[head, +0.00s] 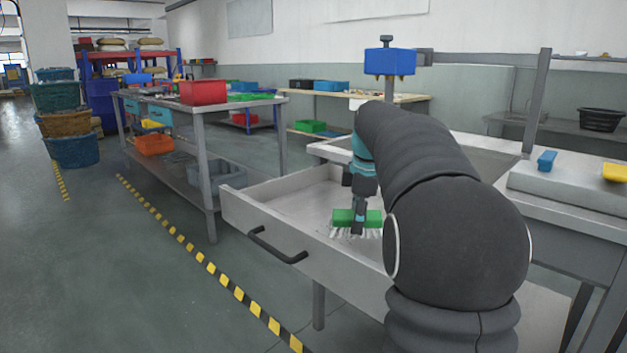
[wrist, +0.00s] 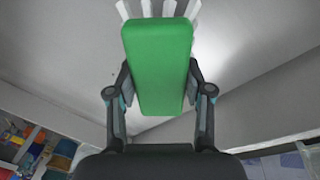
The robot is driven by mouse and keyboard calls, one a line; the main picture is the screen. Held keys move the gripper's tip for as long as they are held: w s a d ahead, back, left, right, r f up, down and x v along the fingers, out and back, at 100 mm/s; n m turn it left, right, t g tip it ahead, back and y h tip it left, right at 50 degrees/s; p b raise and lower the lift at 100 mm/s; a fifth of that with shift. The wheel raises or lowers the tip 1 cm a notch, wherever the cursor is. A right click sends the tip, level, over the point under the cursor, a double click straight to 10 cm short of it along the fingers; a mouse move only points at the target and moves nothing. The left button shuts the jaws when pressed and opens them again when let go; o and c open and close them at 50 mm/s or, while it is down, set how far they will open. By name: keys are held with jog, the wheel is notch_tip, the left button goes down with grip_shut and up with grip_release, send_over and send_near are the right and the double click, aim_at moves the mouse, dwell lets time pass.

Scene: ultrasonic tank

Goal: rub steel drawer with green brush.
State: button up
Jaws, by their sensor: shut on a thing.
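My gripper (head: 358,214) is shut on the green brush (head: 344,217), which has a green block body and white bristles pointing down. The brush is inside the open steel drawer (head: 268,217), near its right part as seen in the head view. The bristles are at or close to the drawer floor; I cannot tell whether they touch. In the wrist view, the green brush (wrist: 158,65) fills the middle between both fingers, with white bristles at the top edge. My arm hides the drawer's right side.
A black handle (head: 277,247) is on the drawer front. A blue block (head: 546,160) and a yellow block (head: 615,172) lie on the worktop at the right. A blue box (head: 390,62) hangs above the bench. A table with a red bin (head: 203,92) stands at the left.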

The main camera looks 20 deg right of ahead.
notch_tip(320, 180, up, 3)
jog(key=shift+p, duration=1.05)
jog(key=shift+r, duration=1.1)
